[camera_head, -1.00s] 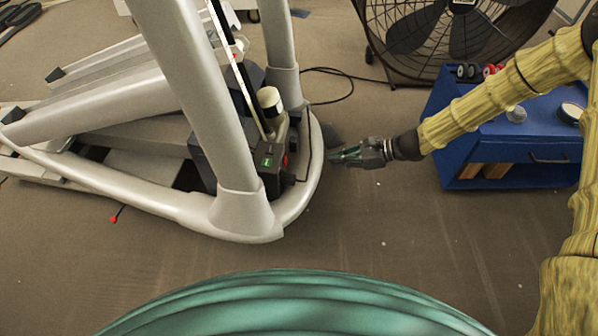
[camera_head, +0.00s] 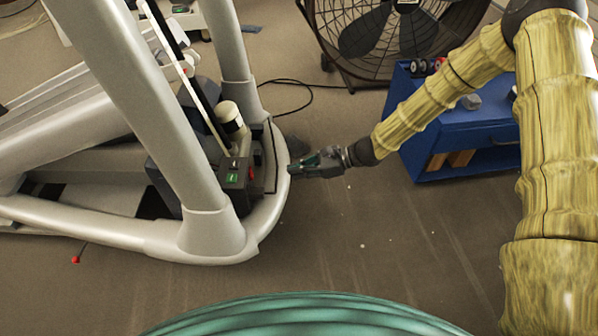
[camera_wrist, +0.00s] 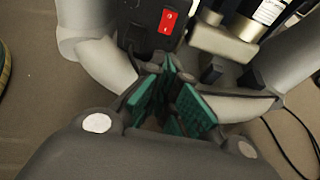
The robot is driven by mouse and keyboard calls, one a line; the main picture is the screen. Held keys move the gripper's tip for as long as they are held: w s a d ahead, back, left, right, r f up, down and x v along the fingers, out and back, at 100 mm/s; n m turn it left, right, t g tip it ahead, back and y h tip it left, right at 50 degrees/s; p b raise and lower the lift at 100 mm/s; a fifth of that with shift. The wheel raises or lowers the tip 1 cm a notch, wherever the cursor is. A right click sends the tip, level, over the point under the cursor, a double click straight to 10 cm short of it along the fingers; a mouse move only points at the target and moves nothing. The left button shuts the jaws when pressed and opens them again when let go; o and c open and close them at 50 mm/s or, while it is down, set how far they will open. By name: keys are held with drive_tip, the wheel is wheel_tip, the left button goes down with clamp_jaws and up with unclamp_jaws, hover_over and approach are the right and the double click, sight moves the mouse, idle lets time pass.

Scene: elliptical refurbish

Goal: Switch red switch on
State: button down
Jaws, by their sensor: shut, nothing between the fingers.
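The red switch (camera_wrist: 168,21) is a small red rocker with white marks on a black housing, at the top of the wrist view. In the head view the red switch (camera_head: 251,172) shows as a thin red patch on the side of the black box (camera_head: 232,190) at the base of the elliptical machine (camera_head: 215,236). My gripper (camera_head: 290,168) is just right of the machine's curved base tube, apart from the switch. In the wrist view my gripper's green-padded fingers (camera_wrist: 170,92) are together and empty, below the switch in the picture.
The grey frame tube lies between my gripper and the black box in the head view. A blue cart (camera_head: 455,135) stands at the right, behind my arm. A large fan (camera_head: 375,35) stands at the back, with a black cable on the floor. The floor in front is clear.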

sight(251, 173)
drive_tip(key=b+x, duration=0.4)
drive_tip(key=x, duration=0.4)
drive_tip(key=shift+a, duration=0.15)
drive_tip(key=shift+w+a+b, duration=0.15)
drive_tip(key=shift+a+b, duration=0.35)
drive_tip(key=shift+a, duration=0.65)
drive_tip(key=shift+a+y, duration=0.35)
drive_tip(key=shift+y, duration=0.05)
drive_tip(key=shift+r+p, duration=0.75)
drive_tip(key=shift+p, duration=0.2)
drive_tip(key=shift+d, duration=0.1)
